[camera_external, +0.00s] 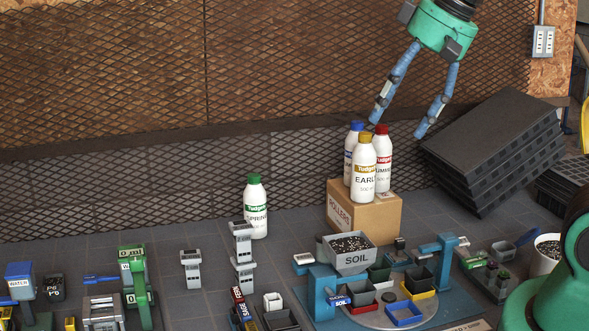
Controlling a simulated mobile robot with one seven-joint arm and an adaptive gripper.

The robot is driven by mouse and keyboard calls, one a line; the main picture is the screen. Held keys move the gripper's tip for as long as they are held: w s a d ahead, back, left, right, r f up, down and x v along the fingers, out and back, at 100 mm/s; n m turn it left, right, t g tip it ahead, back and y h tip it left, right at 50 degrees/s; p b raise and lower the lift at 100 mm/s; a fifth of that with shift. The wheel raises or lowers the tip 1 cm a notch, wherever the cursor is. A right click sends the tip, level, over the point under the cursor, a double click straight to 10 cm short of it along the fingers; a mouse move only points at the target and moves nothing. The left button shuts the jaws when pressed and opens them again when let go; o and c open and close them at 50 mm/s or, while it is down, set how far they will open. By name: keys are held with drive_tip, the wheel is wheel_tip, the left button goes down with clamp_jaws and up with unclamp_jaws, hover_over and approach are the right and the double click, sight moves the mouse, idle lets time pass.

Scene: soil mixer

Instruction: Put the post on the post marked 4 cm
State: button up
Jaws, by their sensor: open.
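My gripper (398,127) is open and empty, fingers spread wide, high at the upper right in front of the mesh wall, just above and behind the white bottles. A short light grey post (191,269) stands upright on the bench left of centre. To its right is a taller grey form made of an upper post (241,241) and a lower one (243,274) in line with it. I cannot tell whether the upper one rests on the lower or stands behind it. The markings are too small to read, so I cannot tell which post says 4 cm.
Bottles, including one with a yellow cap (363,168), stand on a cardboard box (384,212). A green-capped bottle (256,207) stands behind the posts. The soil mixer's grey hopper (349,259) is to their right. Black trays (497,145) are stacked at right.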

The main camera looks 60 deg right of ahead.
drive_tip(key=s+n, duration=0.4)
drive_tip(key=s, duration=0.3)
drive_tip(key=shift+f+t+h, duration=0.2)
drive_tip(key=shift+t+h, duration=0.1)
idle(0.9)
